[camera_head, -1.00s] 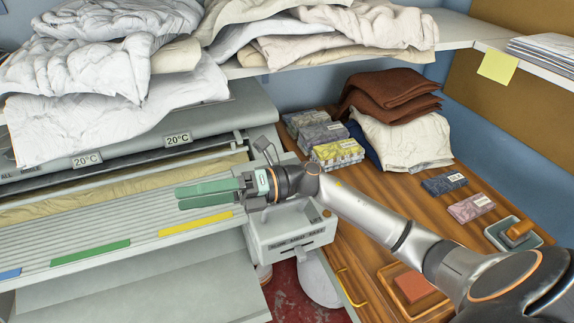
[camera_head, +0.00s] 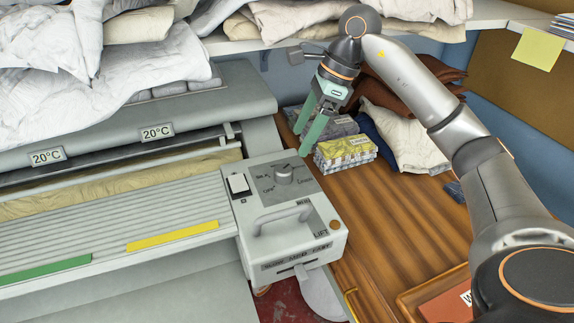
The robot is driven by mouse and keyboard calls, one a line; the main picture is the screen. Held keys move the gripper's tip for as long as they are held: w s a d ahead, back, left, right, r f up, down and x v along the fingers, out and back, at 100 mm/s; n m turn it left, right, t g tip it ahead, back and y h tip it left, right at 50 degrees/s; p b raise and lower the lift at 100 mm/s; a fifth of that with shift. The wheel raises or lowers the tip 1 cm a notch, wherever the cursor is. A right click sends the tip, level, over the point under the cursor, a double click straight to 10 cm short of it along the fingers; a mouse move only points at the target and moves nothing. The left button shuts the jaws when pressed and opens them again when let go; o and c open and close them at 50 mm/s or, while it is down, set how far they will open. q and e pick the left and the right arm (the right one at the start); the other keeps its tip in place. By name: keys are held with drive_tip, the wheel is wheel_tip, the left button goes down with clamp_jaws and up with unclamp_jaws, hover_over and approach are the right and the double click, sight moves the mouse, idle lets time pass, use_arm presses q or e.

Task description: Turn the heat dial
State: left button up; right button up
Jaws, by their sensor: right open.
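The heat dial (camera_head: 285,174) is a grey round knob with printed labels around it. It sits on top of the light grey control box (camera_head: 290,249) at the right end of the ironer. My right gripper (camera_head: 307,136) has green fingers pointing down, with a gap between them. It is open and empty, above and slightly right of the dial in the picture, apart from it. My left gripper does not show.
A white switch (camera_head: 239,186) and a lift handle (camera_head: 283,217) share the control box. Yellow packs (camera_head: 345,152) stand on the wooden table (camera_head: 405,215) to the right. White laundry (camera_head: 120,70) is piled on the ironer's left.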

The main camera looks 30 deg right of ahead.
sight(285, 168)
drive_tip(key=x, duration=0.9)
drive_tip(key=shift+a+b, duration=0.1)
drive_tip(key=shift+b, duration=0.2)
clamp_jaws()
